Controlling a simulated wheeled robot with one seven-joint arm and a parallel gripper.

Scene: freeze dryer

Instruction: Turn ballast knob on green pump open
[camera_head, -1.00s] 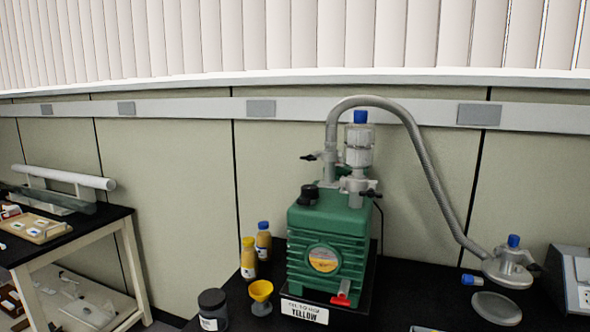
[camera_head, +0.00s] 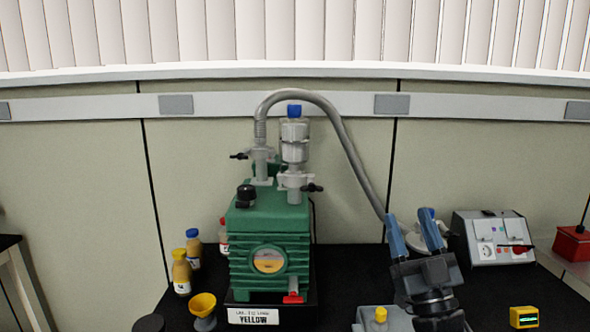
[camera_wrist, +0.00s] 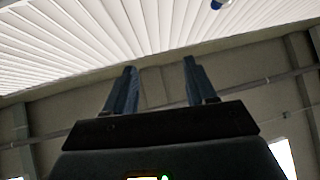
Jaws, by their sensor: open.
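The green pump (camera_head: 270,240) stands on the black bench in the middle of the head view, with a round sight glass, a red tap (camera_head: 293,298) and a "YELLOW" label (camera_head: 253,317) at its front. A black knob (camera_head: 246,194) sits on the left of its top. My gripper (camera_head: 413,222) is at the right of the pump, well apart from it, with its two blue fingers pointing up. It is open and empty. In the wrist view my gripper (camera_wrist: 158,82) also shows spread fingers, with only blinds and wall beyond; the pump is not seen there.
A grey hose (camera_head: 350,145) arches from the pump to the right, passing behind my gripper. Bottles (camera_head: 181,271) and a yellow funnel (camera_head: 203,306) stand left of the pump. A grey socket box (camera_head: 490,240) and a red box (camera_head: 573,245) are at the right.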

